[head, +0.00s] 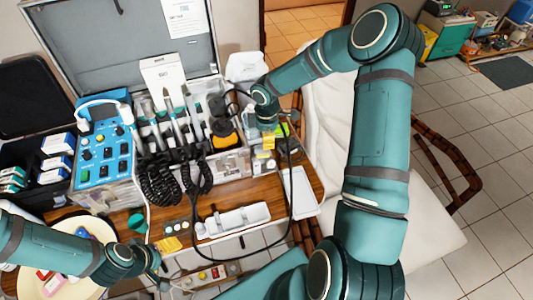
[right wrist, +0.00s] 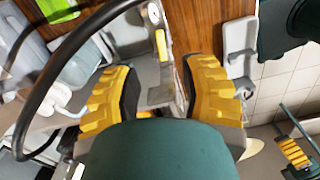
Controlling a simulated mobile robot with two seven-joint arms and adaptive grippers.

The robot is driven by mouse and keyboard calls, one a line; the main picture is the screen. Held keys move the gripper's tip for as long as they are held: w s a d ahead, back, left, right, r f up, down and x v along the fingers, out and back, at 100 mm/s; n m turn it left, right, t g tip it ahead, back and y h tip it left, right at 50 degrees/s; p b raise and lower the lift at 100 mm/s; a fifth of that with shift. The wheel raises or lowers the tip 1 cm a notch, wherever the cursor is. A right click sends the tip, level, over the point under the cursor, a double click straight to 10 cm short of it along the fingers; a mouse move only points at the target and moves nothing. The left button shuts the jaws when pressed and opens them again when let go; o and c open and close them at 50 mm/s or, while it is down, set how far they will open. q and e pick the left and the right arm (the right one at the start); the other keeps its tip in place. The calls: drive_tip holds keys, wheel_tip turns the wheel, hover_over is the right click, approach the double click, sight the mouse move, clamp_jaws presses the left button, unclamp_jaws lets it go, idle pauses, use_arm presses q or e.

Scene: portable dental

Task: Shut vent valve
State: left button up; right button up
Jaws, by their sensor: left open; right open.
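I cannot pick out the vent valve with certainty in either view. My right gripper (head: 268,152) reaches down at the right end of the open equipment case (head: 230,163). In the right wrist view, its yellow-and-black fingers (right wrist: 165,72) are spread apart. A grey part with a yellow strip (right wrist: 161,45) and a small round gauge-like dial (right wrist: 154,13) show between and beyond them; contact cannot be judged. A black hose (right wrist: 62,52) arches beside the left finger. My left gripper (head: 158,272) is low at the left, near the table's front edge, with nothing visible in it.
A blue control box (head: 104,155) with knobs and several coiled black cords (head: 160,185) stand left of my right gripper. A white tray (head: 300,192) and a white holder (head: 233,220) lie on the wooden table (head: 205,207). A cream chair (head: 335,125) is behind my right arm.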

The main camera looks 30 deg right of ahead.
sight(267, 155)
wheel_tip(267, 155, down, 9)
drive_tip(key=shift+r+b, duration=0.1)
drive_tip(key=shift+b, duration=0.2)
drive_tip(key=shift+o, duration=0.2)
clamp_jaws()
